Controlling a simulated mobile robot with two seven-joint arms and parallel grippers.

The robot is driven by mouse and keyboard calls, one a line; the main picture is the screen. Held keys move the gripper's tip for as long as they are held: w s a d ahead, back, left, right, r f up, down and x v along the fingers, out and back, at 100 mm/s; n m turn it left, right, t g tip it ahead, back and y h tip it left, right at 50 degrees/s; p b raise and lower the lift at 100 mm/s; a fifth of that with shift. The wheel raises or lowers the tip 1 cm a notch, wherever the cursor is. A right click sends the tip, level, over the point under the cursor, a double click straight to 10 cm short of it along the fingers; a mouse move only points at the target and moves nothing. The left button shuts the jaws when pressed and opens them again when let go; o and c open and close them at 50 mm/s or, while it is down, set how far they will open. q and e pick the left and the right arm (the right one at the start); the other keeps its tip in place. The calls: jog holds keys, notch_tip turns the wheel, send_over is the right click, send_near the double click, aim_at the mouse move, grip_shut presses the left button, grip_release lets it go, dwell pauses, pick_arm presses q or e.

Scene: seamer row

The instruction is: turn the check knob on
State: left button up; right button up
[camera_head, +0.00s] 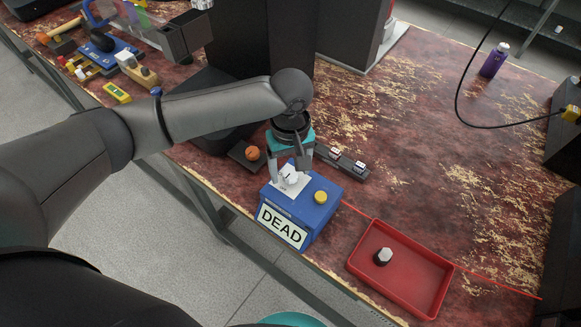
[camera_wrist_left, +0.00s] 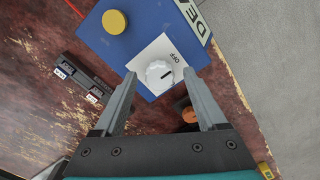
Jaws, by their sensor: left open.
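The check knob is a white ribbed knob (camera_wrist_left: 160,74) with a dark pointer line, on a white plate (camera_wrist_left: 182,48) marked OFF. The plate is on a blue box (camera_head: 318,214) with a DEAD label and a yellow button (camera_head: 320,197). In the head view the knob (camera_head: 291,178) shows partly between my fingers. My left gripper (camera_head: 290,178) points down over the box, its fingers open on either side of the knob. In the left wrist view the left gripper (camera_wrist_left: 162,85) has clear gaps to the knob. Whether the fingertips touch the plate I cannot tell. My right gripper is not in view.
A red tray (camera_head: 365,241) holding a dark and white piece (camera_head: 383,256) stands right of the box. A dark strip with white blocks (camera_head: 347,160) lies behind it. An orange ball-like knob (camera_head: 252,153) is to the left. Bare worn tabletop lies to the right.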

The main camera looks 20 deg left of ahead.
pick_arm(q)
grip_shut()
dwell(0.4)
